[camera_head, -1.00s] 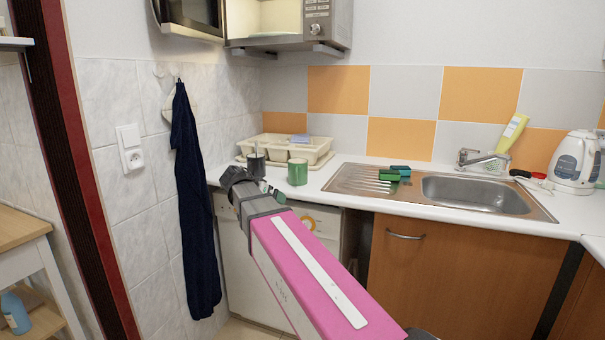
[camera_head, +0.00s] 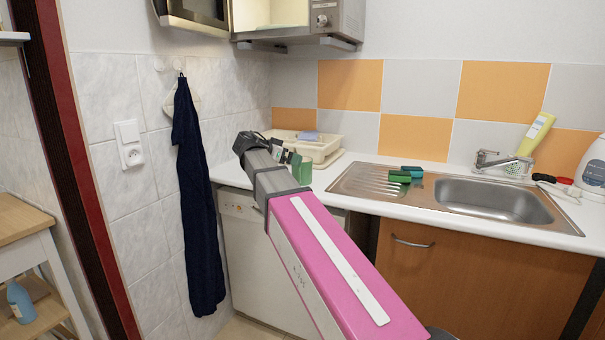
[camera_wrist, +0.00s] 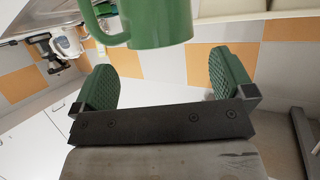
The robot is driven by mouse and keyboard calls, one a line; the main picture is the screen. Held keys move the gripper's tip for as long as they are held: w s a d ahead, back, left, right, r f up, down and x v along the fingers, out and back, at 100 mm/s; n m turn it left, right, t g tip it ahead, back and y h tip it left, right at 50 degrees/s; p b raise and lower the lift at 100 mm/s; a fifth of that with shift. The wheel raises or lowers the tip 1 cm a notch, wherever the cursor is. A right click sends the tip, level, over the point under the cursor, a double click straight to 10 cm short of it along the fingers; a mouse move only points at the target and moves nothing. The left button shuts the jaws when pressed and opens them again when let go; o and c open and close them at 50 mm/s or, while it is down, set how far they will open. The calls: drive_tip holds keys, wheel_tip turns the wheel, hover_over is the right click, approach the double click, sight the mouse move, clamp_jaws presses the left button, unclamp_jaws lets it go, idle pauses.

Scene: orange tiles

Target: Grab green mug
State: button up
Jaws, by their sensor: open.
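The green mug (camera_wrist: 160,22) fills the top middle of the wrist view, with its handle to the left. It lies just beyond the fingertips, roughly in line with the gap between them. My gripper (camera_wrist: 165,78) is open, its two green ridged pads wide apart with nothing between them. In the head view a green patch that looks like the mug (camera_head: 303,170) shows on the counter by the dish rack, mostly hidden by my arm and gripper (camera_head: 286,157). I cannot tell whether a pad touches the mug.
A cream dish rack (camera_head: 318,150) stands behind the gripper. A metal sink (camera_head: 490,198) with a faucet and green sponges (camera_head: 400,176) is to the right. An open microwave (camera_head: 290,20) hangs above. A dark towel (camera_head: 193,200) hangs on the left wall.

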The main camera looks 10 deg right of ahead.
drive_tip(key=shift+x, duration=2.9)
drive_tip(key=c, duration=1.1)
